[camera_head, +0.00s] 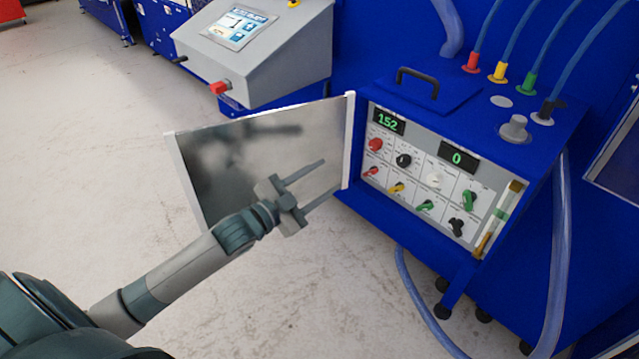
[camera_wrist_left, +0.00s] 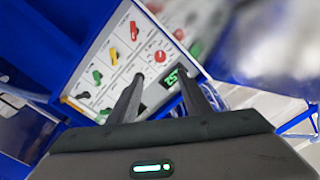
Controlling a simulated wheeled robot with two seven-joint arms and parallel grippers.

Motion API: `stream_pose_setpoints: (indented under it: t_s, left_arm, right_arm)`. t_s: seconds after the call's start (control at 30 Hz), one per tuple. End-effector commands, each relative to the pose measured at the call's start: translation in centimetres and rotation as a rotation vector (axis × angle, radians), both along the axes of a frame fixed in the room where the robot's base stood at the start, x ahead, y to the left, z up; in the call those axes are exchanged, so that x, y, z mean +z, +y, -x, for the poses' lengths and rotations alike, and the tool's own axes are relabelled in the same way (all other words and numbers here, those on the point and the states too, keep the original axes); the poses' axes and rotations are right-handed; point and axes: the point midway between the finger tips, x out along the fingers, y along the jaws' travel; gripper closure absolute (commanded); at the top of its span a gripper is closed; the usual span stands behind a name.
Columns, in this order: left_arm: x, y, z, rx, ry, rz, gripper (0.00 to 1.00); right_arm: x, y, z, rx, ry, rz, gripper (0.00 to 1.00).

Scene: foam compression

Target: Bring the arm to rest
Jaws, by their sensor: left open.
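My left arm comes in from the lower left in the head view. Its gripper (camera_head: 314,180) is open and empty, in front of the open metal door of the blue machine. The two fingers point right, toward the control panel (camera_head: 425,178), with a gap between them and the panel. In the left wrist view the two dark fingers (camera_wrist_left: 158,92) are spread apart with nothing between them. The panel also shows there (camera_wrist_left: 118,62), tilted, with its knobs and part of a green display. My right gripper is not in view.
The blue machine (camera_head: 385,212) stands at the right, with hoses on top and beside it. Its open door (camera_head: 240,152) reaches out to the left, close behind my gripper. A grey console (camera_head: 270,62) with a screen stands at the back. The floor (camera_head: 90,170) at the left is clear.

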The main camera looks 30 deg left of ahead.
Motion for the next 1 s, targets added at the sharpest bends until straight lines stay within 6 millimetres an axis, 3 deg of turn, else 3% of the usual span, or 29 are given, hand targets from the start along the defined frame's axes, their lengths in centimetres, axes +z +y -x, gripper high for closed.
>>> stream_pose_setpoints:
  t_s: [0.73,0.87,1.0]
  left_arm:
    - [-0.5,0.3,0.4,0.005,0.008,0.001,0.55]
    - [-2.7,1.1,0.1,0.029,0.045,0.008,0.55]
    - [-7.8,2.6,-0.3,0.082,0.127,0.024,0.55]
  right_arm:
    - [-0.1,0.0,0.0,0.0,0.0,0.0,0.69]
    - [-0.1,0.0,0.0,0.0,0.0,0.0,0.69]
    - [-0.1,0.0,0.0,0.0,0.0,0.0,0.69]
